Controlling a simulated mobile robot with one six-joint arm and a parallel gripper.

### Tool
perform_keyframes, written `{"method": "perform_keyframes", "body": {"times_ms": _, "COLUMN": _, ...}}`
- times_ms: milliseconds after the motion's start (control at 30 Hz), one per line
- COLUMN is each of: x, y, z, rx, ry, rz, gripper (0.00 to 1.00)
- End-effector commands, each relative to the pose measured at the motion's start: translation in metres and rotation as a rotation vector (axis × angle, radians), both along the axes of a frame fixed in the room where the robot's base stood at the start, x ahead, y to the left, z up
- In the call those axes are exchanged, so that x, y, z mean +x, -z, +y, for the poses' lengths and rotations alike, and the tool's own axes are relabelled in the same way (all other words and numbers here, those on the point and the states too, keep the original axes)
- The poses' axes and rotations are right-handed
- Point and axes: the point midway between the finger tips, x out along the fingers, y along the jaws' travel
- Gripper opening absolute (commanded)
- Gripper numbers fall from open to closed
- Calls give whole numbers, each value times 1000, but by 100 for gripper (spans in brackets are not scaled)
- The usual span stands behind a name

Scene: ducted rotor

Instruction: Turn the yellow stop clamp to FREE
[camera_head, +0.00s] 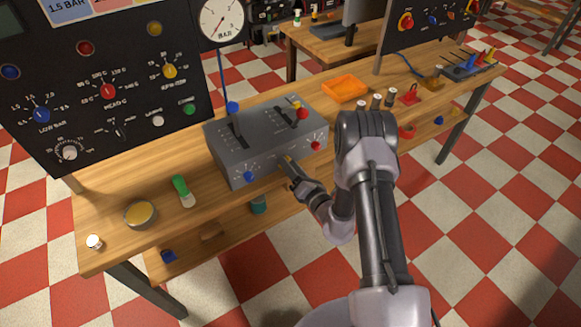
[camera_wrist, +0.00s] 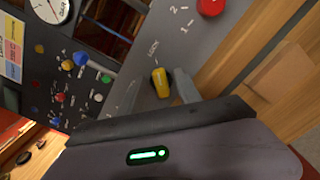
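The yellow stop clamp (camera_wrist: 160,82) is a small yellow handle on the grey panel (camera_wrist: 232,38) in the wrist view. Its upper end lies near a label that seems to read LOCK; I cannot read FREE anywhere. In the head view the clamp is not discernible on the grey box's front, where my gripper (camera_head: 288,163) reaches in. A grey finger shows close to the right of the clamp in the wrist view; whether it touches cannot be told.
The grey lever box (camera_head: 235,150) stands on the wooden bench (camera_head: 105,215). A red knob (camera_head: 315,146) and a blue knob (camera_head: 249,176) flank my gripper on its front.

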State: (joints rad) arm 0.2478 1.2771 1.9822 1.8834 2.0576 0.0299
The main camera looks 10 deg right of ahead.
Motion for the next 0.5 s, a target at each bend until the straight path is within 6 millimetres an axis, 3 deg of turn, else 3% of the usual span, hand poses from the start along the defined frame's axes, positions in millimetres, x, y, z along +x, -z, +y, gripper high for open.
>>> {"method": "perform_keyframes", "body": {"times_ms": 233, "x": 1, "y": 0, "z": 1, "rx": 1, "ry": 0, "rz": 0, "gripper": 40}}
{"method": "perform_keyframes", "body": {"times_ms": 433, "x": 1, "y": 0, "z": 0, "rx": 0, "ry": -1, "rz": 1, "gripper": 3}}
{"method": "perform_keyframes", "body": {"times_ms": 500, "x": 1, "y": 0, "z": 0, "rx": 0, "ry": -1, "rz": 1, "gripper": 0}}
